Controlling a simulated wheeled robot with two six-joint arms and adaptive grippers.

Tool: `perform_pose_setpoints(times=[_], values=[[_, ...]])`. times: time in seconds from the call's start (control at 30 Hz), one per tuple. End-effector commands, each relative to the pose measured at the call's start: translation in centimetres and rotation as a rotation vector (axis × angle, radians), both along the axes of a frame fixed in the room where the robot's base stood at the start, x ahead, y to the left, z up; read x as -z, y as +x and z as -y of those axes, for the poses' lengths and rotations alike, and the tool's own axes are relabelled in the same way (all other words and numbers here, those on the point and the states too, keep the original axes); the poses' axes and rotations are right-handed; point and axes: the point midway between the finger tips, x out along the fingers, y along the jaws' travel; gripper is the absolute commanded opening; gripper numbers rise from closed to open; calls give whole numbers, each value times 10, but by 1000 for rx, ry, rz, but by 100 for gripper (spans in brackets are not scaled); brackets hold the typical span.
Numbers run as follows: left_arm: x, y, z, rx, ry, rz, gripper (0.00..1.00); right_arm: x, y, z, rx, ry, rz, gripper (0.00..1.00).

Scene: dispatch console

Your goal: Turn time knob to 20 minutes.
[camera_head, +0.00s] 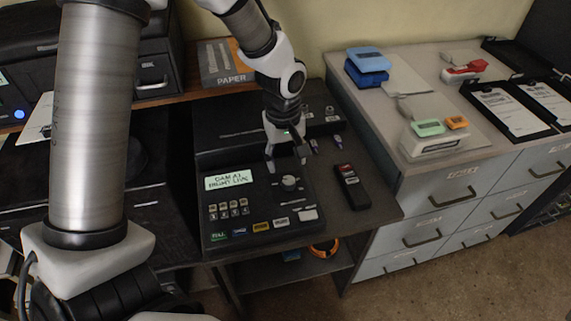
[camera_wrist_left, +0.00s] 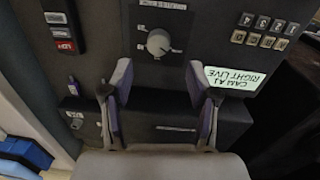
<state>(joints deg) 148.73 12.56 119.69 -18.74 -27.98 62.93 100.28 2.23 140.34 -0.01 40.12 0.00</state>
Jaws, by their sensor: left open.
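The time knob (camera_head: 289,182) is a small round grey-white dial on the black console (camera_head: 258,226), right of the lit display (camera_head: 228,179) reading "CAM A1 RIGHT LIVE". In the left wrist view the knob (camera_wrist_left: 158,43) shows a pointer mark and a ring of printed labels too small to read. My left gripper (camera_head: 286,165) is open and empty, just behind the knob in the head view. In the left wrist view its two fingers (camera_wrist_left: 158,98) stand apart, with the knob beyond their tips and roughly centred between them. My right gripper is not in view.
Several keys sit below the display, with coloured buttons (camera_head: 260,226) along the console's front edge. A black handset (camera_head: 350,186) lies right of the console. A grey drawer cabinet (camera_head: 440,190) stands at the right, and a box marked PAPER (camera_head: 220,65) is behind.

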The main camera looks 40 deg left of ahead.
Motion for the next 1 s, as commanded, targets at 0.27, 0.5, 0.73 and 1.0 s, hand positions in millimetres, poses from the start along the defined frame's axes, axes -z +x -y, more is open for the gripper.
perform_pose_setpoints(times=[0.27, 0.5, 0.73, 1.0], values=[[26, 2, 0, -2, 1, 3, 59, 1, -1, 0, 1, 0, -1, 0], [67, 4, 2, -2, 2, 5, 59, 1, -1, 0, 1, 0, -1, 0], [74, 5, 2, -2, 1, 8, 59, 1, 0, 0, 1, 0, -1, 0], [74, 5, 2, -2, 1, 7, 0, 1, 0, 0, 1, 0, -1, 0]])
